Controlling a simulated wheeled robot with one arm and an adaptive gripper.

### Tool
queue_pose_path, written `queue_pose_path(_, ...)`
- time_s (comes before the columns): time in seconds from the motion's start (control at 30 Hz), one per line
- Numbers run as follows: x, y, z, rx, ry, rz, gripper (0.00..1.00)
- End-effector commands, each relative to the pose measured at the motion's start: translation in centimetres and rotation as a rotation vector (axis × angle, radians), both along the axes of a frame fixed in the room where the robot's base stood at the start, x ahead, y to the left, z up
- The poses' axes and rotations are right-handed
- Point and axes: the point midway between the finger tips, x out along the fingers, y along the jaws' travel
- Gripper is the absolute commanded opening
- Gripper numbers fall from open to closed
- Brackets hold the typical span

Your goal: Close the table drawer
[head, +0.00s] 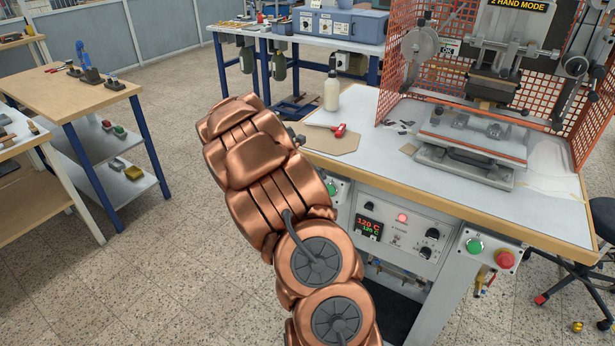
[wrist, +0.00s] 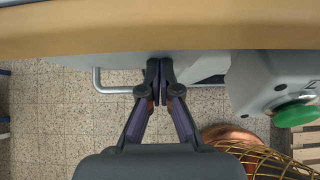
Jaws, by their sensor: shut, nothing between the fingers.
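In the wrist view, my gripper (wrist: 158,68) is shut and empty, its two dark fingertips together just under the table's front edge. A grey drawer front (wrist: 190,66) seems to show there, partly behind the fingers. A pale bar handle (wrist: 97,82) sticks out to the left of the fingers and appears to pass behind them. The fingertips are close to the grey front; I cannot tell whether they touch it. How far the drawer stands out is unclear. In the head view, my copper arm hides the drawer and my gripper. The table (head: 460,207) has a pale top with a wooden edge.
A grey box with a green button (wrist: 296,115) is close at the right in the wrist view. The table carries a stamping press (head: 475,135), a white bottle (head: 332,92) and a red-handled tool (head: 340,130). A wooden bench (head: 70,95) stands left, with open floor between.

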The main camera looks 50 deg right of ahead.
Motion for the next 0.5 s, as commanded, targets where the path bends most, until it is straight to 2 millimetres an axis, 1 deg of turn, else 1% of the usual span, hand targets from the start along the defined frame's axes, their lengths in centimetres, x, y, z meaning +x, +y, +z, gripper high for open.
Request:
queue_pose_path(0.03, 0.08, -0.31, 0.25, -0.005, -0.002, 0.003, 0.00)
queue_pose_path(0.37, -0.04, -0.74, 0.30, -0.007, -0.002, 0.000, 0.00)
queue_pose_path(0.5, -0.04, -0.36, 0.34, -0.007, -0.003, 0.001, 0.00)
